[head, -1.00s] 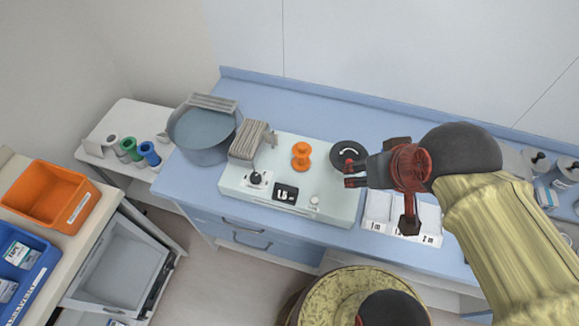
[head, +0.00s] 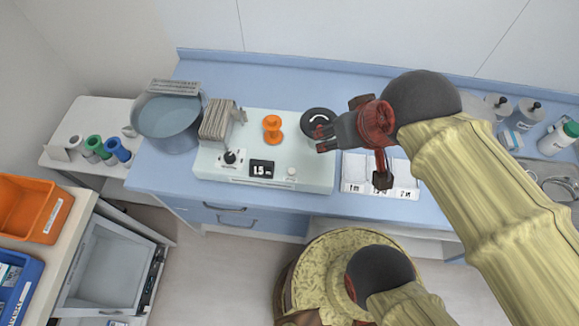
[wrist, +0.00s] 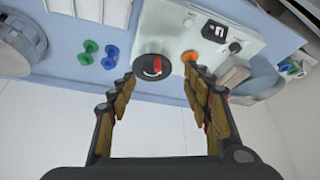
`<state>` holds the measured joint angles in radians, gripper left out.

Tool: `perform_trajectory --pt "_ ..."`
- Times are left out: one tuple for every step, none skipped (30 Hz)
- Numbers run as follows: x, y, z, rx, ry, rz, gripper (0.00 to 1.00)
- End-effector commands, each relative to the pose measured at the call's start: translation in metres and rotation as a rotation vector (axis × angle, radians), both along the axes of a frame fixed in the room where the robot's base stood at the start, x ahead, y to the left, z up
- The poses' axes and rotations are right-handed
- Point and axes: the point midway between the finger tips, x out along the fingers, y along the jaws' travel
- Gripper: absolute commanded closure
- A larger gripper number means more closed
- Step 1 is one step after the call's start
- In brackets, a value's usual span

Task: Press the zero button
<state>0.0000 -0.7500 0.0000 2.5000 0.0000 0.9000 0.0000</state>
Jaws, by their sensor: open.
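The white bench device (head: 315,178) stands on the blue counter, with a small display (head: 262,168) reading what looks like 1.5 m. A small pale round button (head: 291,172) sits right of the display, and I take it for the zero button; no label on it is readable. It also shows in the wrist view (wrist: 188,22), above the black disc. My gripper (head: 322,138) is open and empty. It is over the device's right end, near the black disc (head: 314,114), and apart from the button.
An orange spool (head: 272,124) stands on the device, with a black knob (head: 230,157) and a grey ribbed block (head: 216,120) to its left. A grey pot (head: 168,118) is further left. The counter behind is clear.

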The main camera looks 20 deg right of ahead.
Motion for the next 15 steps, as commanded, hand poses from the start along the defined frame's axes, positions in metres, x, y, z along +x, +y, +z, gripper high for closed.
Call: perform_trajectory --pt "0.0 0.0 0.0 0.0 0.0 0.0 0.5" --pt "0.0 0.0 0.0 0.0 0.0 0.0 0.5" --pt "0.0 0.0 0.0 0.0 0.0 0.0 0.5" --pt "0.0 0.0 0.0 0.0 0.0 0.0 0.5" --pt "0.0 0.0 0.0 0.0 0.0 0.0 0.5" --pt "0.0 0.0 0.0 0.0 0.0 0.0 0.5" --pt "0.0 0.0 0.0 0.0 0.0 0.0 0.5" --pt "0.0 0.0 0.0 0.0 0.0 0.0 0.5" --pt "0.0 0.0 0.0 0.0 0.0 0.0 0.5" --pt "0.0 0.0 0.0 0.0 0.0 0.0 0.5" --pt "0.0 0.0 0.0 0.0 0.0 0.0 0.5" --pt "0.0 0.0 0.0 0.0 0.0 0.0 0.5" --pt "0.0 0.0 0.0 0.0 0.0 0.0 0.51" --pt "0.0 0.0 0.0 0.0 0.0 0.0 0.53" --pt "0.0 0.0 0.0 0.0 0.0 0.0 0.55"
